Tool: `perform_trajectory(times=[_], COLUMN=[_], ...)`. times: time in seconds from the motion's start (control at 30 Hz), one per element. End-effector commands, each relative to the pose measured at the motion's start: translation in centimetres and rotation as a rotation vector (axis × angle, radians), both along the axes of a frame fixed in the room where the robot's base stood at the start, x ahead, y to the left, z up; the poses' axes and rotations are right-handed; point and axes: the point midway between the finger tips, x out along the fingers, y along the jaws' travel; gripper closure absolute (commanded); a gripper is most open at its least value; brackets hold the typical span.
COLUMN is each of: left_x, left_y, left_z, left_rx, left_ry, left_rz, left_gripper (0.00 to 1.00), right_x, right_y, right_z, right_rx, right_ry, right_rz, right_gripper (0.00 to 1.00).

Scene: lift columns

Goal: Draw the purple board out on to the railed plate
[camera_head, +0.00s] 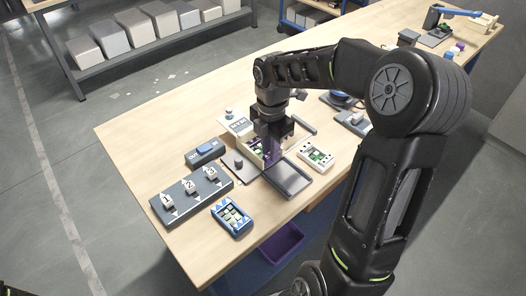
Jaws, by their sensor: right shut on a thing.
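The purple board (273,156) shows as a small purple patch below my right gripper (271,147), at the front of a light-coloured housing (238,126). My right gripper points down and is shut on the purple board. The fingers and wrist hide most of the board, so I cannot tell how much of it is still inside the housing. The railed plate (291,181) is a dark grey tray with raised edges, just in front of the housing, and its visible surface is bare. My left gripper is not in view.
A grey block with numbered levers (191,198), a blue-topped box (205,152) and a blue keypad (231,217) stand to the left. A white device (316,155) sits close right of the plate. A purple bin (282,243) is below the table edge. The table's far left is clear.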

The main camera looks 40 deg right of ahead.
Motion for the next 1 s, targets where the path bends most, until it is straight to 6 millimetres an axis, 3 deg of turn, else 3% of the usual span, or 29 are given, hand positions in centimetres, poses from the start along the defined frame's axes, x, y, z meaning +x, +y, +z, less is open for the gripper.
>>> perform_trajectory(times=[0.37, 1.0], left_x=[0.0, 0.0], left_y=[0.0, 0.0], left_z=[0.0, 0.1], left_rx=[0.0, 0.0], left_ry=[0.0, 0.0], left_rz=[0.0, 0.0], left_gripper=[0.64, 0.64], right_x=[-0.4, -3.3], right_y=[-0.1, -0.3], right_z=[0.0, 0.1], right_rx=[0.0, -0.001], right_ry=[0.0, -0.001], right_rz=[0.0, 0.0], right_gripper=[1.0, 1.0])
